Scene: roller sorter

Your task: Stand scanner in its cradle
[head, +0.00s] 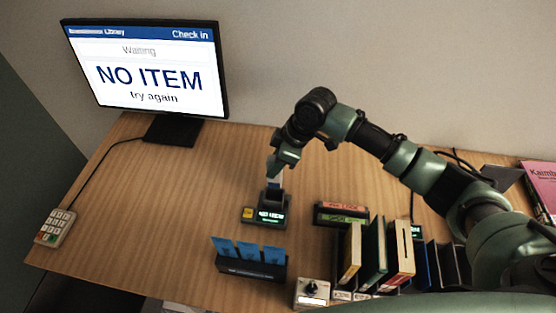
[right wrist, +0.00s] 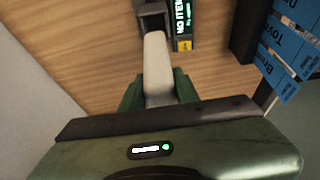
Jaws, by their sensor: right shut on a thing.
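My right gripper (head: 279,163) is shut on a pale, slim thing, which looks like the scanner (right wrist: 157,65). In the right wrist view it stands out from between the green fingers (right wrist: 157,92). Its far end is at the dark cradle (right wrist: 151,14). In the head view the cradle (head: 272,198) is a dark upright holder directly below the gripper, behind a small lit display. I cannot tell whether the scanner's end is inside the cradle or just above it. My left gripper is not in view.
The display unit (head: 264,216) reads NO ITEM, as does the monitor (head: 145,75). A card holder (head: 250,268) with blue cards stands in front. Books (head: 376,250) and a red and green label block (head: 341,213) stand right. A keypad (head: 54,228) lies left. The table's left middle is clear.

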